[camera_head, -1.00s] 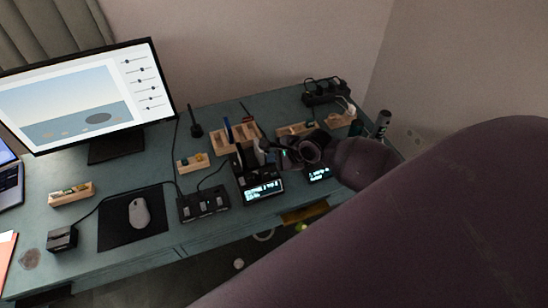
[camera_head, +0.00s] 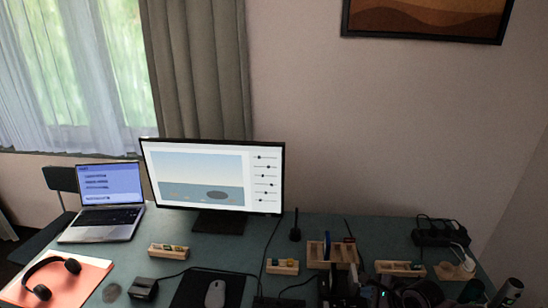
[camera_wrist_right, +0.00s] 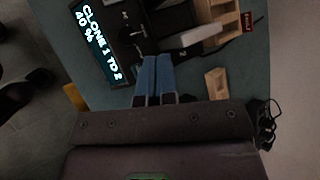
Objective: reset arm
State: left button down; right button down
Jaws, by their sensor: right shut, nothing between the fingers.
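My right gripper (camera_wrist_right: 154,75) shows clearly in the wrist view. Its two blue fingers are together with nothing between them. Their tips are close to a dark device with a lit screen (camera_wrist_right: 95,40) reading "CLONE 1 TO 2 40 %"; I cannot tell whether they touch it. In the head view, the right gripper and arm are dark shapes (camera_head: 415,292) at the bottom edge, over the right part of the desk, partly cut off. My left gripper is in neither view.
The desk (camera_head: 325,228) carries a laptop (camera_head: 103,205), monitor (camera_head: 205,180), headphones (camera_head: 47,277), mouse (camera_head: 215,294), wooden holders (camera_head: 283,267) and a power strip (camera_head: 440,233).

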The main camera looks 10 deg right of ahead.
jog(key=shift+w+r+n, duration=0.1)
jog(key=shift+n, duration=1.1)
notch_tip(320, 180, up, 3)
jog(key=a+n+t+h, duration=0.1)
jog(key=a+n+t, duration=0.25)
jog(key=n, duration=1.35)
jog(key=s+f+n+h+b, duration=0.1)
jog(key=s+f, duration=0.3)
jog(key=s, duration=0.6)
jog(key=s+f+n+h+b, duration=0.1)
jog(key=s+f+h+b, duration=0.1)
jog(key=s+f, duration=0.3)
jog(key=s, duration=0.4)
jog(key=shift+s+a+n+h, duration=0.3)
jog(key=shift+s, duration=0.05)
